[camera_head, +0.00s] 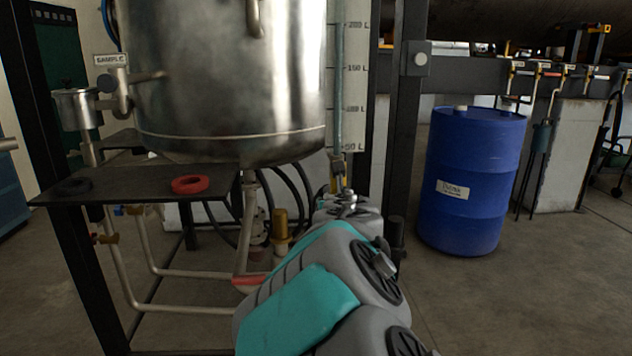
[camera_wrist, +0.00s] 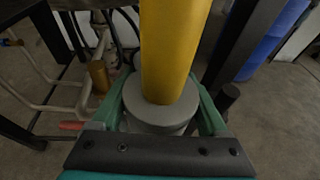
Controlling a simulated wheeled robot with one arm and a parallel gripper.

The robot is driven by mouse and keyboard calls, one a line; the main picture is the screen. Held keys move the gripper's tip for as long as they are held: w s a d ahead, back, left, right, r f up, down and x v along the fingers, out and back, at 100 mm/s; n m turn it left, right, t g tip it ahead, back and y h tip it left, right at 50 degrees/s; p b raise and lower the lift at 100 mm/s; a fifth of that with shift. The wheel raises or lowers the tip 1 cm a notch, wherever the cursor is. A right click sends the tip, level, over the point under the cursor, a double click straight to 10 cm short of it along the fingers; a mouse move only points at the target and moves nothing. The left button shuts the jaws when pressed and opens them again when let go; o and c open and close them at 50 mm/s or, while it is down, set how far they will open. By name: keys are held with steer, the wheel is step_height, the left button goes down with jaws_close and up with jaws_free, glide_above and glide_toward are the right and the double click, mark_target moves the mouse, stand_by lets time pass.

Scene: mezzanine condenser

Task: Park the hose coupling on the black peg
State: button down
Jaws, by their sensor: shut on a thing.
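My gripper (camera_wrist: 158,112) is shut on the hose coupling, a yellow cylinder (camera_wrist: 172,50) with a round grey collar (camera_wrist: 160,112) between the green fingers. In the head view my arm hides most of the coupling; a little yellow shows beyond the wrist. The black peg (camera_head: 396,238) stands upright to the right of my arm, by the dark post. In the wrist view the black peg (camera_wrist: 228,98) is to the right of the coupling and apart from it. Its lower part is hidden in the head view.
A brass-coloured peg (camera_head: 281,228) stands left of my gripper, among pipes. A steel tank (camera_head: 230,80) hangs above, over a dark shelf (camera_head: 130,182) with a red ring (camera_head: 190,185). A dark post (camera_head: 398,130) rises behind the peg. A blue drum (camera_head: 470,180) stands right, with open floor before it.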

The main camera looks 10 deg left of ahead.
steer(key=d+f+y, duration=0.1)
steer(key=d+f, duration=0.5)
steer(key=d, duration=0.4)
steer(key=d+f+n+y, duration=0.1)
steer(key=d+f, duration=0.5)
steer(key=d, duration=0.4)
steer(key=shift+d+f+n, duration=0.2)
steer(key=shift+d+n, duration=0.1)
steer(key=shift+d, duration=0.05)
